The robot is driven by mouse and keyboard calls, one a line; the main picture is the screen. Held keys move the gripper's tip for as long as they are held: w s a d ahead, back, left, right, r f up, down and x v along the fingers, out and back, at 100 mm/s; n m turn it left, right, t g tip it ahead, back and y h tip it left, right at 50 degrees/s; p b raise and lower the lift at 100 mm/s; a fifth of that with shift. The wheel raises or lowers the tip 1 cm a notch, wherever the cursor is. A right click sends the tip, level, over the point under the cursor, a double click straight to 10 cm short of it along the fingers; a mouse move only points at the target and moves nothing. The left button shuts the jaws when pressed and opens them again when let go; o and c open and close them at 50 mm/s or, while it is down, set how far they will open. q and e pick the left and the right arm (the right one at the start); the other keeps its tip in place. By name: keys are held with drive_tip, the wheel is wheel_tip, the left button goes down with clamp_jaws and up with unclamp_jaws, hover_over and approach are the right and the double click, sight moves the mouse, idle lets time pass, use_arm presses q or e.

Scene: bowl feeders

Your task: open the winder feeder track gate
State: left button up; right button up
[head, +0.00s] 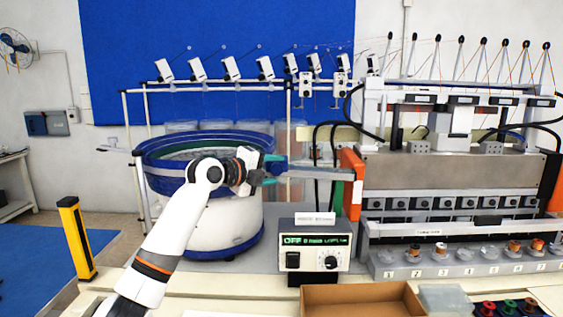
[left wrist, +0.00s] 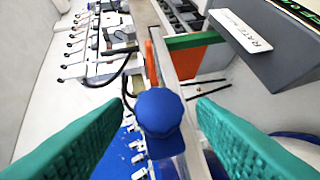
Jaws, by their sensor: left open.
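My left gripper (head: 276,170) is at the right rim of the blue bowl feeder (head: 160,180), by the start of the metal track (head: 315,173). The track runs right to the winder machine. In the left wrist view my left gripper (left wrist: 160,103) has its two green fingers apart. A blue knob (left wrist: 158,112) shows between the fingertips, with gaps on both sides. The track gate cannot be told apart clearly; whether the knob belongs to it, I cannot tell. An orange plate (head: 352,184) stands at the track's winder end. My right gripper is out of view.
A control box (head: 314,258) with a green display reading OFF stands below the track. A cardboard box (head: 360,300) lies in front of it. A yellow post (head: 76,238) stands at the left. Thin wires hang above the bowl.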

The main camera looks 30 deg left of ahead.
sight(282, 170)
use_arm(q)
drive_tip(key=shift+p+x, duration=0.55)
drive_tip(key=shift+x, duration=1.35)
drive_tip(key=shift+d, duration=0.1)
clamp_jaws()
drive_tip(key=shift+s+f+b, duration=0.15)
drive_tip(key=shift+f+b, duration=0.1)
drive_tip(key=shift+b, duration=0.25)
drive_tip(key=shift+s+d+r, duration=0.1)
drive_tip(key=shift+r, duration=0.05)
drive_tip(key=shift+c, duration=0.4)
unclamp_jaws()
drive_tip(key=shift+o, duration=0.4)
